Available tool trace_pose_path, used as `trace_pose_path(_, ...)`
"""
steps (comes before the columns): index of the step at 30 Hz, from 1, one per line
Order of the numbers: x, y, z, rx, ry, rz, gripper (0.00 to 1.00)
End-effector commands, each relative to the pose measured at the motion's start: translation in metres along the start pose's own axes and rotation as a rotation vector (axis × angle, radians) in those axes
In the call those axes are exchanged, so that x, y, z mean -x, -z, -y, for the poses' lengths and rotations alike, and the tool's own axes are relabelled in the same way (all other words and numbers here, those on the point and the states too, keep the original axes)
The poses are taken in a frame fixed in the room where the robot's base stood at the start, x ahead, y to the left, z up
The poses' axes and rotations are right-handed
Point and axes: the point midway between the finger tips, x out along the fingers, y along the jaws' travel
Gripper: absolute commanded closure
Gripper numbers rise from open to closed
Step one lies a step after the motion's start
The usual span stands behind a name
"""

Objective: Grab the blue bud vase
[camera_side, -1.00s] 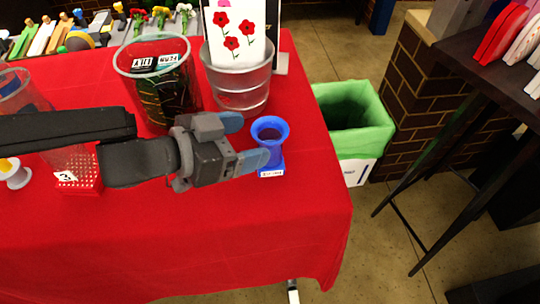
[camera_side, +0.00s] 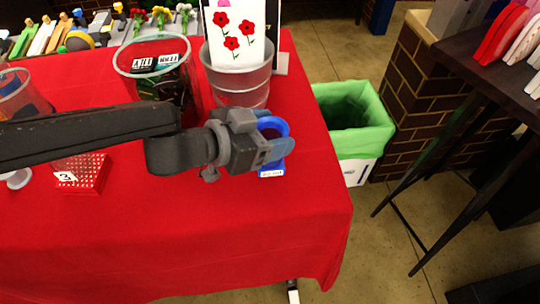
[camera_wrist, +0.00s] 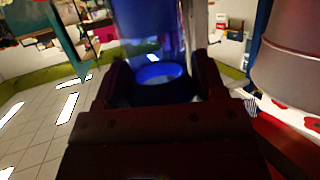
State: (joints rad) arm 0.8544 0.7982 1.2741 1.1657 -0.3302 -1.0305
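The blue bud vase (camera_side: 271,124) stands upright near the right end of the red table, partly hidden behind my gripper (camera_side: 277,144) in the side view. Its rim shows above the gripper and its base with a white label shows below. In the wrist view, the translucent blue vase (camera_wrist: 158,73) is between the two dark fingers of my gripper (camera_wrist: 158,84). The fingers are apart, one on each side of it. I cannot tell whether either finger touches the vase.
A clear bucket (camera_side: 240,84) with a poppy card stands just behind the vase, close to the gripper. A clear container (camera_side: 125,62) is to its left. A red perforated block (camera_side: 91,174) lies farther left. The table's front right is clear. A green-lined bin (camera_side: 372,143) stands beyond the right edge.

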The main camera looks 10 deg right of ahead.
Motion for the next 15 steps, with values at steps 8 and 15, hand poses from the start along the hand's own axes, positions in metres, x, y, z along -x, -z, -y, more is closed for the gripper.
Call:
trace_pose_path(8,0.0002,0.0001,0.0001,0.0,0.0,0.0,0.63)
trace_pose_path(15,0.0003,0.0001,0.0002,0.0,0.0,0.0,0.86)
